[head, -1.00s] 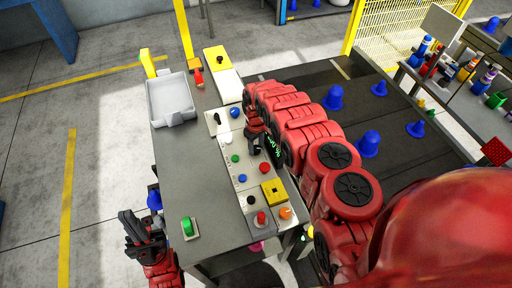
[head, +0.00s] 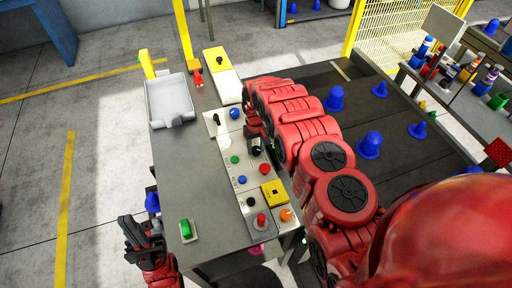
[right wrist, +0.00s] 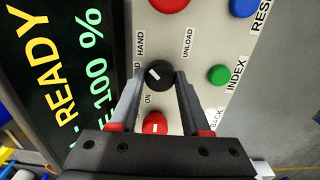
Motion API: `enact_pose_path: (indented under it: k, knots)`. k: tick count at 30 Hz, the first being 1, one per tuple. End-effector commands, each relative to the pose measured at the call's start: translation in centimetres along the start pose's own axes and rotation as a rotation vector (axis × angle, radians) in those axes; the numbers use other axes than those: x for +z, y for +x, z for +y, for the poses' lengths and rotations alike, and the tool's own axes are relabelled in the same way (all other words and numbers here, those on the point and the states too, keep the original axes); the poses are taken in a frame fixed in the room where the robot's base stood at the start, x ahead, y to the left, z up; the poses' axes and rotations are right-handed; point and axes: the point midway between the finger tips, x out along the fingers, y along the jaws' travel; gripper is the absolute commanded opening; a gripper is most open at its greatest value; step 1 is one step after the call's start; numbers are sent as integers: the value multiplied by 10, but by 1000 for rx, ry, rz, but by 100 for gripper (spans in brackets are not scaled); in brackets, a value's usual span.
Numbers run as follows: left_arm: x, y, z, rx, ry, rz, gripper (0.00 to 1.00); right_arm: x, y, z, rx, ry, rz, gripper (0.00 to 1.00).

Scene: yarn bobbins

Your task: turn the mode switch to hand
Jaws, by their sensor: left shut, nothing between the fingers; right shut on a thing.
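The mode switch is a black round knob (right wrist: 160,75) with a short white mark on the left part of its face. It sits on a pale panel (right wrist: 212,45), with the HAND label above it to the left and the UNLOAD label to the upper right in the right wrist view. My right gripper (right wrist: 158,78) is shut on the knob, one finger on each side. In the head view my right gripper (head: 256,148) is over the console and hides the knob. My left gripper (head: 128,228) is shut and empty, left of the table's front edge.
Near the knob are a red button (right wrist: 155,122), a green button (right wrist: 219,75) and a lit display (right wrist: 60,75). A grey tray (head: 170,121) and a green switch (head: 187,229) are on the table. Blue cones (head: 369,145) stand right of my arm.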

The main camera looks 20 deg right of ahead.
Motion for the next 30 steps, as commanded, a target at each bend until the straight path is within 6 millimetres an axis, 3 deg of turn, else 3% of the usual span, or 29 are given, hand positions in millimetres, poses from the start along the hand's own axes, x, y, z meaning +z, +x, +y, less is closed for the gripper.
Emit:
enact_pose_path:
  k: [5, 6, 10, 22, 30]
  knots:
    - [0, 0, 0, 0, 0, 0, 0, 2, 2, 0, -1, -1, -6, 0]
    - [0, 0, 0, 0, 0, 0, 0, 2, 2, 0, 0, -1, -5, 54]
    - [0, 0, 0, 0, 0, 0, 0, 1, 1, 0, 0, -1, -4, 76]
    - [0, -2, 0, 0, 0, 0, 0, 0, -4, 0, 0, -1, -1, 76]
    - [2, -14, 1, 0, 0, 0, 0, -1, -38, 0, 0, -1, 1, 76]
